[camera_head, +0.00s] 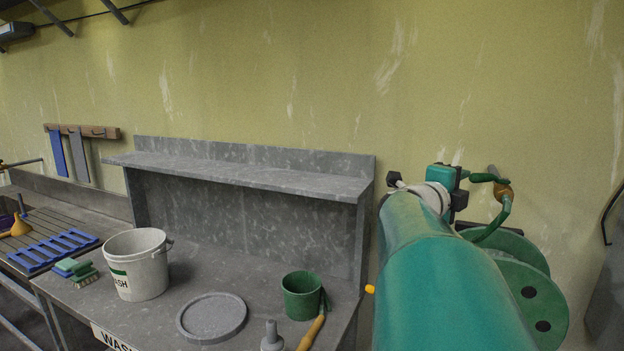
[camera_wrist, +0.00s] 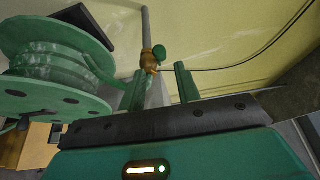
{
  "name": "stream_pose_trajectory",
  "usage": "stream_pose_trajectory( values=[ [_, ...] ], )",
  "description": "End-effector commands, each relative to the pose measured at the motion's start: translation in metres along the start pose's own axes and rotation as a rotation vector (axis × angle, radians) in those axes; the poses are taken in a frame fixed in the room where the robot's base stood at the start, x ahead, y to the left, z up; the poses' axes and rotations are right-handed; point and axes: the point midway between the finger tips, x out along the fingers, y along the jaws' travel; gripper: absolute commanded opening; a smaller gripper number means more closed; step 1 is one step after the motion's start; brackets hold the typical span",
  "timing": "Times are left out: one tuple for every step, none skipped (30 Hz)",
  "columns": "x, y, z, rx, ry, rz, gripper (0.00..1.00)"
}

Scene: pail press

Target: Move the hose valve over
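The hose valve is a brass body with a green handle; it shows in the wrist view (camera_wrist: 151,60) on a grey pipe against the wall. It also shows in the head view (camera_head: 504,193), small and partly covered by my gripper. My gripper (camera_wrist: 160,76) is open, its two green fingers spread apart. The valve appears in the gap between the fingertips, nearer the left finger. I cannot tell whether a finger touches it. In the head view my gripper (camera_head: 497,180) reaches the valve from the left.
A green hose reel (camera_head: 532,296) stands close by below the valve, also at left in the wrist view (camera_wrist: 50,104). On the grey bench are a white pail (camera_head: 138,272), a round grey lid (camera_head: 212,317) and a green pot (camera_head: 300,298). A grey shelf (camera_head: 240,176) stands behind.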

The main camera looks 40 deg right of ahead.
Motion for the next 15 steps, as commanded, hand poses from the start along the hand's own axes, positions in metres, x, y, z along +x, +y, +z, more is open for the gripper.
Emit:
stream_pose_trajectory(
  values=[
    [0.004,0.001,0.0,-0.001,0.0,0.001,0.33],
    [0.007,0.001,0.0,-0.002,-0.001,0.001,0.33],
    [0.011,0.001,0.0,-0.003,-0.001,0.001,0.33],
    [0.015,0.001,0.0,-0.003,-0.001,0.001,0.33],
    [0.018,0.001,0.0,-0.004,-0.001,0.0,0.33],
    [0.023,0.001,0.001,-0.004,-0.003,0.001,0.33],
    [0.027,0.001,0.002,-0.004,-0.004,0.001,0.33],
    [0.031,0.001,0.002,-0.003,-0.005,0.001,0.33],
    [0.036,0.001,0.002,-0.003,-0.004,0.001,0.33],
    [0.04,0.001,0.002,-0.003,-0.004,0.001,0.33],
    [0.043,0.001,0.002,-0.003,-0.005,0.001,0.33],
    [0.048,0.001,0.002,-0.003,-0.006,0.0,0.33],
    [0.052,0.001,0.002,-0.004,-0.006,0.001,0.33],
    [0.056,0.001,0.002,-0.004,-0.006,0.001,0.33],
    [0.059,0.001,0.002,-0.003,-0.006,0.0,0.33]
  ],
)
